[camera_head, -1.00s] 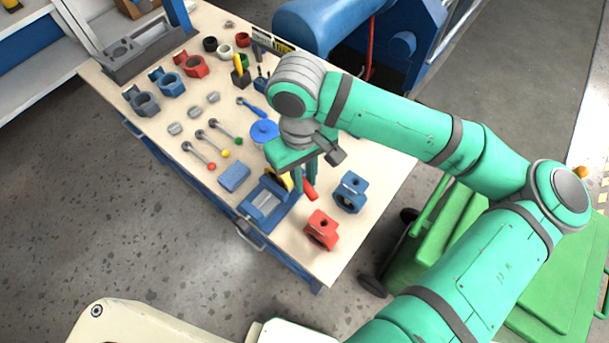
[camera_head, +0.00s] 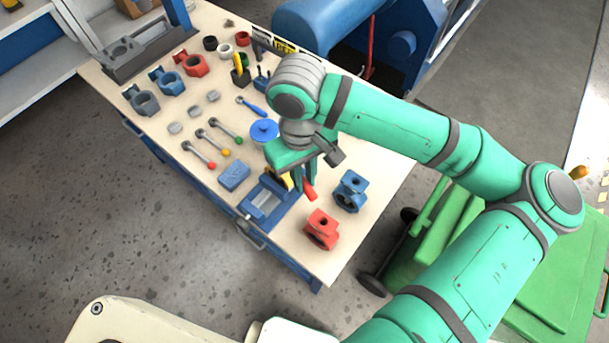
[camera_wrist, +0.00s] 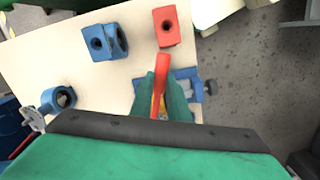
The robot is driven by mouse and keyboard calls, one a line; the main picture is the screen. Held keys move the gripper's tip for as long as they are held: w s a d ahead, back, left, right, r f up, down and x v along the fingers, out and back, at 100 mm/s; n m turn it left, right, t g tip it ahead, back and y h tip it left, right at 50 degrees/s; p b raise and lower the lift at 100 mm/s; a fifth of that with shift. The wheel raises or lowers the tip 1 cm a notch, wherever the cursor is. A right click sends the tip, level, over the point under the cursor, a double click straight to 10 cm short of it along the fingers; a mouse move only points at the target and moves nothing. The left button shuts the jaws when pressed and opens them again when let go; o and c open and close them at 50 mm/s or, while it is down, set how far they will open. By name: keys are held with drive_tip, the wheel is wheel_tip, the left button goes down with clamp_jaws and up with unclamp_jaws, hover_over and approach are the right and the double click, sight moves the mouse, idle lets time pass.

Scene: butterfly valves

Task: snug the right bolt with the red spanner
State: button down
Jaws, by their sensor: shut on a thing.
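My gripper (camera_head: 307,181) points down over the near part of the bench and is shut on the red spanner (camera_head: 310,192). The spanner's red handle sticks out past my fingers, and it also shows in the wrist view (camera_wrist: 161,90) between the green fingertips (camera_wrist: 160,98). A blue vise (camera_head: 264,204) stands right beside my fingers. A bit of yellow (camera_head: 286,181) shows between the vise and the fingers, apparently a part in the vise. The bolts and the spanner's working end are hidden by my gripper, so I cannot tell whether the spanner is on a bolt.
A red valve body (camera_head: 321,230) and a blue valve body (camera_head: 349,191) stand close by on the right. A blue block (camera_head: 234,177) and a blue disc (camera_head: 264,131) lie left of and behind the vise. Several colour-tipped levers lie further left. The bench's front right corner is clear.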

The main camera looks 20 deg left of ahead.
drive_tip(key=shift+s+a+m, duration=0.45)
drive_tip(key=shift+a+m, duration=0.25)
drive_tip(key=shift+m, duration=0.5)
drive_tip(key=shift+s+a+m, duration=0.45)
drive_tip(key=shift+a+m, duration=0.3)
drive_tip(key=shift+m, duration=0.45)
drive_tip(key=shift+s+a+m, duration=0.45)
drive_tip(key=shift+a+m, duration=0.25)
drive_tip(key=shift+m, duration=0.5)
drive_tip(key=shift+a, duration=0.1)
drive_tip(key=shift+s+a+m+y, duration=0.15)
drive_tip(key=shift+a+m+y, duration=0.15)
drive_tip(key=shift+a+m, duration=0.7)
drive_tip(key=shift+d, duration=0.25)
drive_tip(key=shift+a+m, duration=0.4)
drive_tip(key=shift+m, duration=0.4)
